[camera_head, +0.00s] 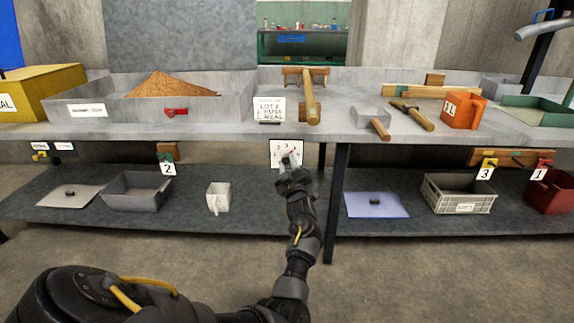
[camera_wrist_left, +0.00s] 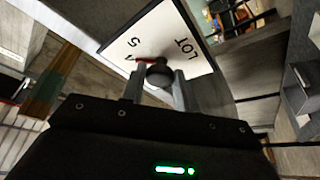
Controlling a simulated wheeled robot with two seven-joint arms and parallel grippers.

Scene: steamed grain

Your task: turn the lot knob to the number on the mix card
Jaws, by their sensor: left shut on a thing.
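The lot knob (camera_wrist_left: 158,75) is a dark round knob on a white plate (camera_wrist_left: 190,30) marked LOT, with digits around it. A small red pointer (camera_wrist_left: 146,60) shows beside the knob, towards the digit side; I cannot tell which number it marks. My left gripper (camera_wrist_left: 158,88) is shut on the knob, one finger on each side. In the head view my left gripper (camera_head: 291,168) reaches up to the plate (camera_head: 280,149) below the tabletop edge, hiding part of it. The mix card (camera_head: 270,109) stands on the table above; its top line starts with LOT, its digit looks like 7.
A grain tray (camera_head: 230,107) with a red scoop stands left of the card. A wooden mallet (camera_head: 311,100), trowel and orange jug (camera_head: 464,110) are to the right. Bins (camera_head: 137,190) and a white jug (camera_head: 219,195) sit on the lower shelf. A table leg (camera_head: 337,200) stands right of my forearm.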

